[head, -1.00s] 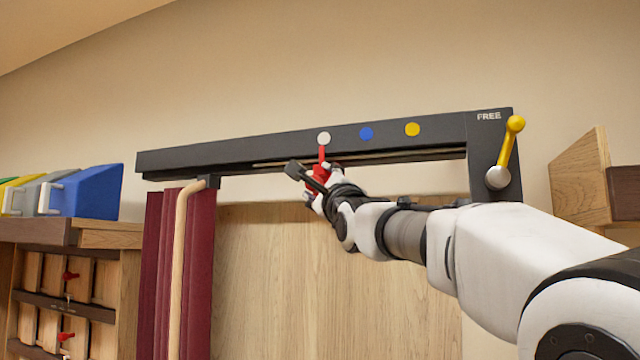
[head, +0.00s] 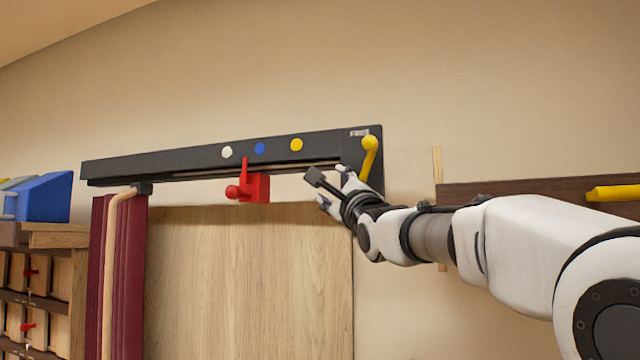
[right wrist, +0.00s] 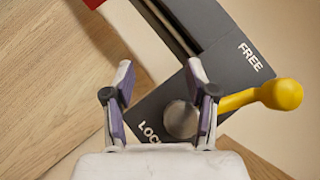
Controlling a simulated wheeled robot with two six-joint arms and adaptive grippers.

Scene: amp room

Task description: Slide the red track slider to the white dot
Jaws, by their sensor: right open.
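The red track slider (head: 255,187) hangs under the dark rail (head: 180,160), its thin upright pointer showing between the white dot (head: 227,152) and the blue dot. My right gripper (head: 325,190) is open and empty, to the right of the slider and apart from it. In the right wrist view, the gripper (right wrist: 160,75) has its fingers spread in front of the rail's end plate, with the lever's round metal hub (right wrist: 180,119) by the right finger. The yellow lever (head: 370,152) stands up near the FREE label. I cannot tell whether a finger touches the hub. My left gripper is out of view.
A blue dot (head: 260,148) and a yellow dot (head: 296,145) also mark the rail. A maroon curtain (head: 118,270) hangs at left, beside a wooden cabinet (head: 60,240). A wooden panel (head: 240,290) is below the rail. A dark board (head: 540,189) is at right.

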